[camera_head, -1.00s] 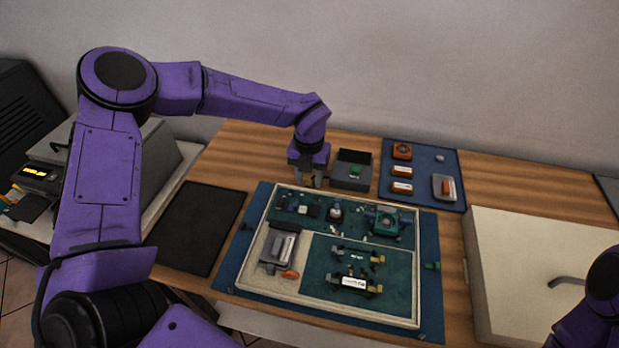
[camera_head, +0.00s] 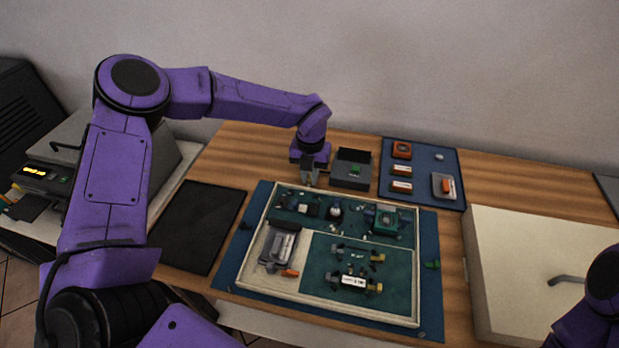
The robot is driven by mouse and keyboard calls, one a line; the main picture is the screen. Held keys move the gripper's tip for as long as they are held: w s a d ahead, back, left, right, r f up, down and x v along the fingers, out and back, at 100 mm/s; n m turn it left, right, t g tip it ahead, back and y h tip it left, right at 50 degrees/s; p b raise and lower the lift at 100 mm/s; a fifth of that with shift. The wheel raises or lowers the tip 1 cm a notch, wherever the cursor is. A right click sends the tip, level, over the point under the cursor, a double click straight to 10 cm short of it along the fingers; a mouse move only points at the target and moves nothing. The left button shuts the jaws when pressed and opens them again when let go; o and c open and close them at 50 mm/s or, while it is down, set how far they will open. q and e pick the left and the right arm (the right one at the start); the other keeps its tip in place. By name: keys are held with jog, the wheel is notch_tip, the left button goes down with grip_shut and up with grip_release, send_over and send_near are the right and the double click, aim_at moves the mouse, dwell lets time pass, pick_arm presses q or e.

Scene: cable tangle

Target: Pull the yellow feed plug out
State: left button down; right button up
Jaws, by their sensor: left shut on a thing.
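My left gripper (camera_head: 310,181) points down at the back of the wooden table, just left of the small dark box (camera_head: 351,183) with a green spot on it. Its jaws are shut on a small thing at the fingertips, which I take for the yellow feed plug. The plug is mostly hidden by the fingers and too small to make out. I cannot tell whether it is still in a socket. Part of my right arm shows at the lower right edge, but its gripper is out of view.
A framed board (camera_head: 417,270) with several small parts and connectors lies on a blue mat (camera_head: 431,300) in front. A black mat (camera_head: 197,230) lies left. A blue mat (camera_head: 425,152) with orange parts is at the back right. A pale case (camera_head: 530,250) stands right.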

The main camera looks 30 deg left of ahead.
pick_arm(q)
jog(key=c, duration=1.1)
grip_release()
jog(key=shift+w, duration=0.2)
jog(key=shift+r, duration=0.1)
notch_tip(320, 180, up, 10)
jog(key=shift+r+b, duration=0.2)
jog(key=shift+b, duration=0.5)
